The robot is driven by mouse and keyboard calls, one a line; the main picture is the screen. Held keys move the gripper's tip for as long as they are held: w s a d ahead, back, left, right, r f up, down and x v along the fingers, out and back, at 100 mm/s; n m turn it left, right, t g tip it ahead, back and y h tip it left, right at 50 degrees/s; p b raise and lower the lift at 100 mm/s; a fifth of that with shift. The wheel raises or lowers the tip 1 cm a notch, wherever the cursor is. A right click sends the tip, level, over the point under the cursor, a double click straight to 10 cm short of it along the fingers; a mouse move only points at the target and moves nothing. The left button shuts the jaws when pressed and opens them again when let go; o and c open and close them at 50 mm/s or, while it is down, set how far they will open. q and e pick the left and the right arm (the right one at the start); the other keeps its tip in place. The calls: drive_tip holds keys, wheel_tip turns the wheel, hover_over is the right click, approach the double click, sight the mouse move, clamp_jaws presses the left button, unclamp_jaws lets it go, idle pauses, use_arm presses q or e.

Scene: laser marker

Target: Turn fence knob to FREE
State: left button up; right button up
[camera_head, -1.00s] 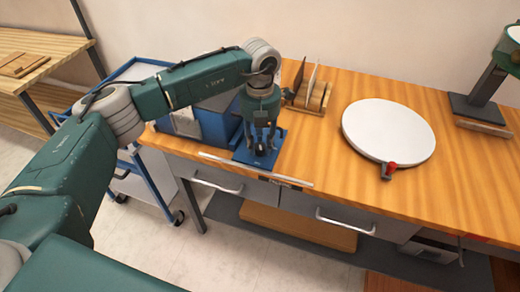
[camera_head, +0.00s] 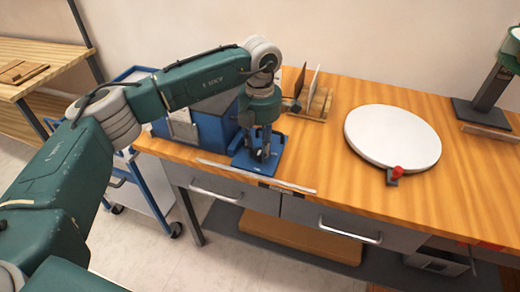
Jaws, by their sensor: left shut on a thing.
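The blue laser marker (camera_head: 208,128) stands on the wooden bench, and its flat blue plate (camera_head: 273,167) reaches out toward the bench's front edge. My left gripper (camera_head: 263,157) points down over this plate, with its fingers low and shut on a small part that I take to be the fence knob. The fingers hide the knob, so I cannot read its setting or any FREE marking. My right gripper is not in view.
A white round disc (camera_head: 392,135) with a red knob (camera_head: 397,172) lies right of the plate. A wooden rack (camera_head: 312,104) with upright plates stands behind the gripper. A blue cart (camera_head: 150,195) stands left of the bench. Bench space between plate and disc is clear.

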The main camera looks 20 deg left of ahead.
sight(260, 151)
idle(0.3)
use_arm(q)
drive_tip(key=o, duration=1.1)
drive_tip(key=shift+o, duration=0.2)
drive_tip(key=shift+r, duration=0.1)
wheel_tip(260, 151, up, 12)
